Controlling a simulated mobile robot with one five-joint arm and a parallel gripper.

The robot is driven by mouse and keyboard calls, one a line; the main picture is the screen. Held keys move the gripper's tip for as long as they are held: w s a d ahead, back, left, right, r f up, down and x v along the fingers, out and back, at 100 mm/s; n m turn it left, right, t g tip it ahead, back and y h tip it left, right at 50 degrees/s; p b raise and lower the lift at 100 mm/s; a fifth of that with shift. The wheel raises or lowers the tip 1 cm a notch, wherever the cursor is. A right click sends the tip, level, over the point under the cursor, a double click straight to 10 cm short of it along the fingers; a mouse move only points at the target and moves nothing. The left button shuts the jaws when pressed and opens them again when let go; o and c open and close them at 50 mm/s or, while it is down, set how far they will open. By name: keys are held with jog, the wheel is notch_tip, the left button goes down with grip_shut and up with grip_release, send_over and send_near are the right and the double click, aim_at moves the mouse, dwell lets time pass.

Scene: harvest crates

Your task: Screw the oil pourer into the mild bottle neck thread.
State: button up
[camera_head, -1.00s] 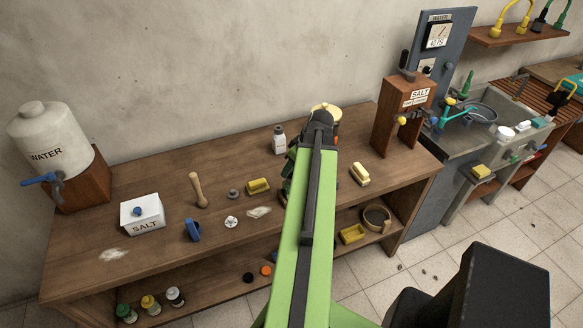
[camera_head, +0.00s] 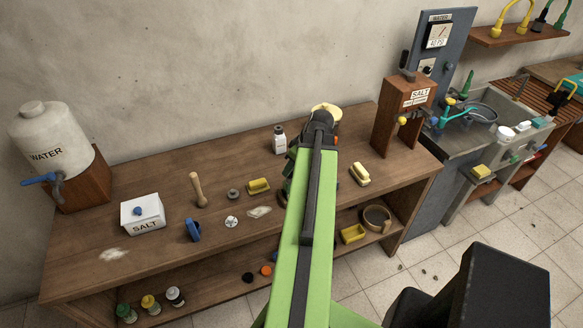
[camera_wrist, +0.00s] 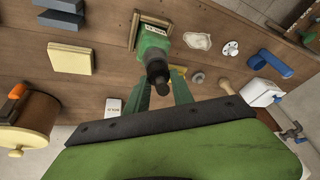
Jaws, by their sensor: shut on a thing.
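In the wrist view my gripper (camera_wrist: 160,92) has its two green fingers closing in on a dark pourer-like piece (camera_wrist: 157,72). This dark piece sits over or on the top of a green bottle (camera_wrist: 151,45) with a pale label. I cannot tell whether the piece is seated in the neck thread, and the neck itself is hidden. The bottle stands at a square wooden frame (camera_wrist: 134,34) on the bench. In the head view my arm covers the gripper and most of the bottle.
A wooden pot (camera_wrist: 28,118) is at left in the wrist view.

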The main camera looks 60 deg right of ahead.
jog(key=shift+a+m+h, duration=0.1)
jog(key=shift+m+h, duration=0.2)
jog(key=shift+m, duration=0.4)
jog(key=shift+m+h, duration=0.4)
jog(key=shift+m, duration=0.6)
jog(key=o, duration=0.7)
jog(key=shift+o, duration=0.2)
jog(key=shift+d+n, duration=0.25)
jog(key=shift+n, duration=0.25)
jog(key=shift+a+n+y, duration=0.1)
jog(key=shift+n+y, duration=0.6)
jog(key=shift+n, duration=0.5)
